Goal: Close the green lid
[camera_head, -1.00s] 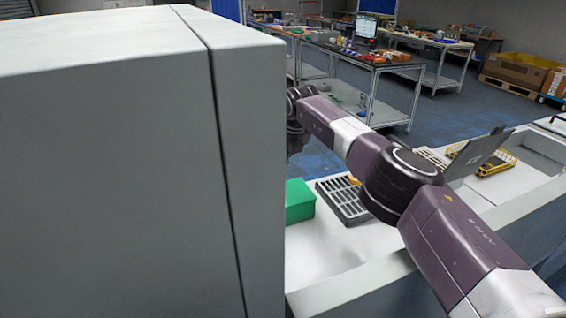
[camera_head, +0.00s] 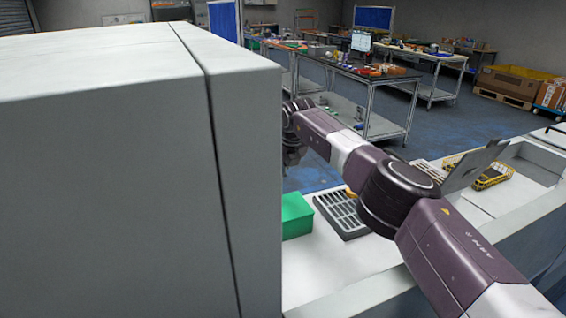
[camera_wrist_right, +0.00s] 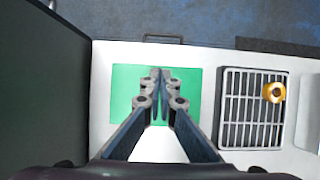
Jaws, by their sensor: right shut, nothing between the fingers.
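In the right wrist view a flat green rectangle, the green lid or the top of its box (camera_wrist_right: 124,84), lies on the white surface below my right gripper (camera_wrist_right: 160,76). The gripper's fingers are together with nothing between them, and they cover the middle of the green. Whether they touch it I cannot tell. In the head view the green box (camera_head: 296,212) shows beside the grey cabinet, which cuts off its left part. Whether its lid is open or shut is unclear. My right gripper's fingers are hidden there. My left gripper is out of view.
A large grey cabinet (camera_head: 120,170) blocks the left of the head view. A slatted grey tray (camera_wrist_right: 231,133) with a gold round piece (camera_wrist_right: 273,92) lies right of the green. A thin grey panel (camera_head: 475,167) and a yellow wire basket (camera_head: 495,175) are farther right.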

